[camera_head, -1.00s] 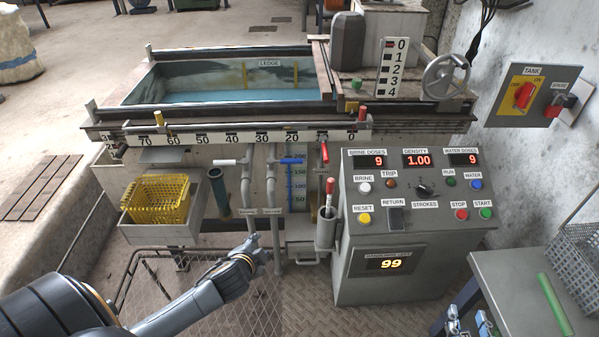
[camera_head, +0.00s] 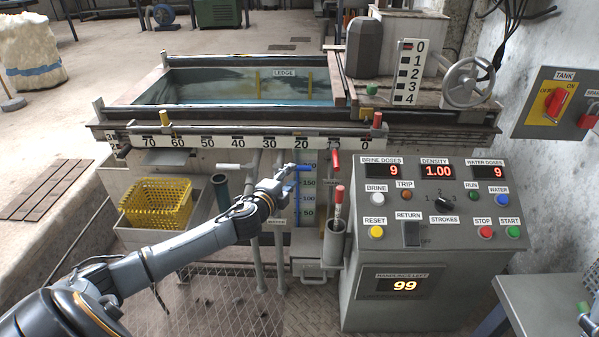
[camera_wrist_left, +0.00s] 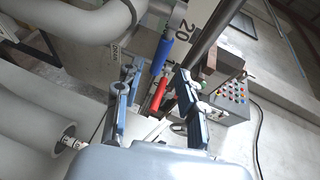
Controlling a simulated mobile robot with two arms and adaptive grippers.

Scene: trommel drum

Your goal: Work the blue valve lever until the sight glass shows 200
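The blue valve lever (camera_head: 302,168) sticks out to the right from a pipe below the numbered rail. It also shows in the wrist view (camera_wrist_left: 162,54), ahead of the fingers. My left gripper (camera_head: 284,176) is at the lever's left end and hides part of its valve. In the wrist view the left gripper (camera_wrist_left: 155,80) is open, its two fingers apart with nothing clamped between them. The sight glass (camera_head: 308,198) stands just below the lever, with 50, 100 and 150 readable. Its top mark is partly covered, and its level is unclear. My right gripper is out of view.
A white lever (camera_head: 229,166) is left of the blue one, a red lever (camera_head: 336,158) right of it. A holder with a red-topped stick (camera_head: 339,195) stands close to the right. The control box (camera_head: 430,250) and yellow basket (camera_head: 157,203) flank the area.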

